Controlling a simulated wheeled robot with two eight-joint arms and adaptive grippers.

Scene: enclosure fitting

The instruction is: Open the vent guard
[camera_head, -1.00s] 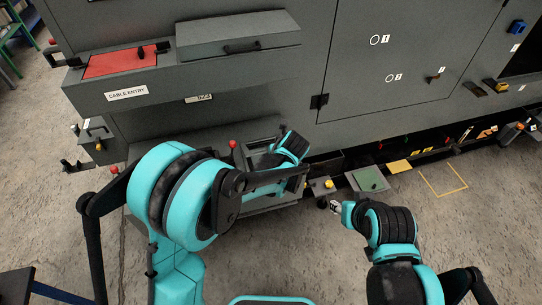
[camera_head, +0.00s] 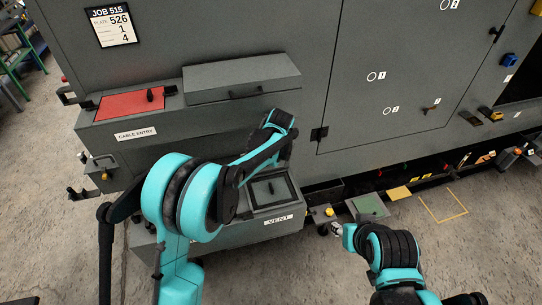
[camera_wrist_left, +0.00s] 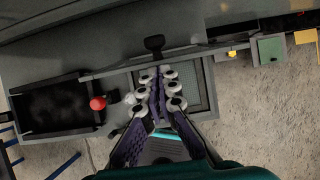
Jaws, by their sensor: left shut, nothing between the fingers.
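The VENT label (camera_head: 279,220) is on the front of a low grey box below the machine. On its top is a dark-framed grey panel, the vent guard (camera_head: 263,197), which appears to lie flat; the left arm partly covers it. In the left wrist view, the guard (camera_wrist_left: 197,88) shows as a greenish mesh panel behind the fingers, with a black handle (camera_wrist_left: 154,43) at its far edge. My left gripper (camera_wrist_left: 160,78) is shut and empty in front of the guard; contact cannot be told. My right gripper (camera_head: 337,229) is beside the small yellow-button box, its fingers too small to read.
A red knob (camera_wrist_left: 97,103) stands beside a dark open bay (camera_wrist_left: 52,107) left of the guard. A yellow button (camera_head: 329,212) and a green plate (camera_head: 368,207) are to its right. The CABLE ENTRY ledge (camera_head: 136,133) juts out above. Open floor lies in front.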

